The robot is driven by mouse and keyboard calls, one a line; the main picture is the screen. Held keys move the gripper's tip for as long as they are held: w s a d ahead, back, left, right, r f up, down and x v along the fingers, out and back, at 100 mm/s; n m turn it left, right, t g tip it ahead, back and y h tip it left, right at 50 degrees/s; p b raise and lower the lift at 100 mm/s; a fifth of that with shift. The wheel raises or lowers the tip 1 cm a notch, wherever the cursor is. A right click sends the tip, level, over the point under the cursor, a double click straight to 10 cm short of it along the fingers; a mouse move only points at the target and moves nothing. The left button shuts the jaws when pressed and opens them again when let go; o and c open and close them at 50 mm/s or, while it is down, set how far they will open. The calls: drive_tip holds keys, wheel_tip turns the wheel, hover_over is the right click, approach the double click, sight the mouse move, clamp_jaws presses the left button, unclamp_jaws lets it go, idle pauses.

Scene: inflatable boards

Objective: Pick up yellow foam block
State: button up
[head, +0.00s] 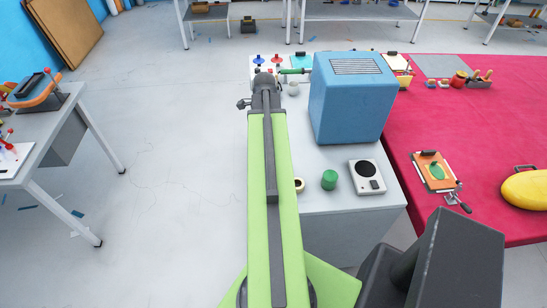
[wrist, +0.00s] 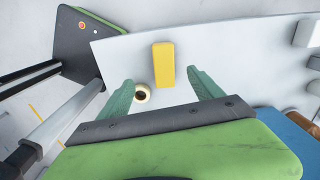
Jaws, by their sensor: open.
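The yellow foam block (wrist: 163,64) lies on a pale grey tabletop (wrist: 220,60) in the wrist view. I cannot make it out in the head view. My gripper (wrist: 160,80) has its two teal fingers spread wide, with nothing held. The block appears between and slightly beyond the fingertips, nearer the middle than either finger. A small cream-and-black roll (wrist: 142,93) lies just left of the block, close to the left finger. In the head view my green arm reaches away along the table's left edge and hides part of the top.
A blue box (head: 352,100) stands on the table right of my arm. A green cylinder (head: 329,179) and a grey device (head: 367,177) sit nearer. A red-topped table (head: 445,125) adjoins on the right. The floor (head: 180,150) to the left is mostly clear.

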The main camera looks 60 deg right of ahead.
drive_tip(key=shift+m, duration=0.9)
drive_tip(key=s+f+b, duration=0.1)
drive_tip(key=f+b, duration=0.3)
drive_tip(key=d+f+b, duration=0.1)
drive_tip(key=f+b, duration=0.3)
drive_tip(key=s+d+f+b, duration=0.1)
drive_tip(key=f+b, duration=0.2)
drive_tip(key=b, duration=0.1)
drive_tip(key=shift+s+f, duration=0.3)
drive_tip(key=shift+f, duration=0.1)
drive_tip(key=f+b, duration=0.1)
drive_tip(key=b, duration=0.1)
drive_tip(key=f+b, duration=0.3)
drive_tip(key=f, duration=0.1)
drive_tip(key=shift+w+d+f+b, duration=0.1)
drive_tip(key=shift+w+b, duration=0.25)
drive_tip(key=shift+b, duration=0.05)
drive_tip(key=shift+r, duration=0.2)
drive_tip(key=c, duration=1.4)
